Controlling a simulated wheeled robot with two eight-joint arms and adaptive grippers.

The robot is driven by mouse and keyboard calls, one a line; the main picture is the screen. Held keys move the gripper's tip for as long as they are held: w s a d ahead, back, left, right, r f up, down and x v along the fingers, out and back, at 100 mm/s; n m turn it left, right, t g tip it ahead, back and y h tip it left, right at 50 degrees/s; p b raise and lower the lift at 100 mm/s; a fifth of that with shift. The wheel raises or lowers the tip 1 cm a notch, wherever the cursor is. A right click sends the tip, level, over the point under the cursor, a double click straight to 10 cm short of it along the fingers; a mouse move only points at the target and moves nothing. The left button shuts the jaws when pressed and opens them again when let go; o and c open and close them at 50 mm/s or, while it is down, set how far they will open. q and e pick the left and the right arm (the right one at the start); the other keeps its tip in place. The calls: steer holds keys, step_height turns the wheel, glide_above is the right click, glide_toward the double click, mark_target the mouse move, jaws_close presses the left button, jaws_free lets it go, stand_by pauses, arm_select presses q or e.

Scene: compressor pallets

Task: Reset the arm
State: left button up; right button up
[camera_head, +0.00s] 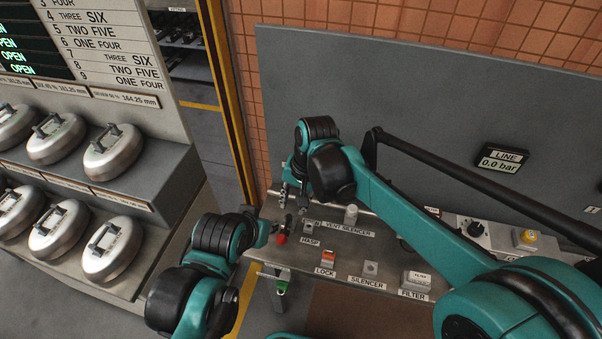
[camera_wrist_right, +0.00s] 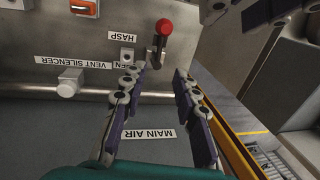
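My right gripper (camera_head: 287,188) hangs from the teal and black right arm, over the back left of the metal panel (camera_head: 385,225). In the right wrist view it (camera_wrist_right: 159,75) is open, with two dark padded fingers apart and nothing held between them. A lever with a red knob (camera_wrist_right: 164,27) stands just beyond the fingertips; the red knob (camera_head: 281,239) also shows in the head view. My left arm reaches in at the lower left, its end (camera_head: 262,233) close to the red knob. Its fingers are too small and dark to tell apart.
The panel carries an orange lock (camera_head: 328,257), a white vent silencer (camera_head: 351,214), a filter block (camera_head: 416,279) and a yellow button (camera_head: 526,238). A green item (camera_head: 281,287) hangs at the front edge. A grey upright board (camera_head: 420,110) stands behind. Metal lidded pots (camera_head: 113,152) fill a rack at left.

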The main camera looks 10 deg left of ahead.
steer(key=s+d+r+t+h, duration=0.1)
steer(key=s+d+t, duration=0.2)
steer(key=d, duration=1.2)
steer(key=s+d+r+t+h, duration=0.1)
steer(key=s+d+t, duration=0.3)
steer(key=d, duration=1.1)
steer(key=shift+s+d+n, duration=0.25)
steer(key=shift+s+n, duration=0.05)
steer(key=shift+s, duration=0.7)
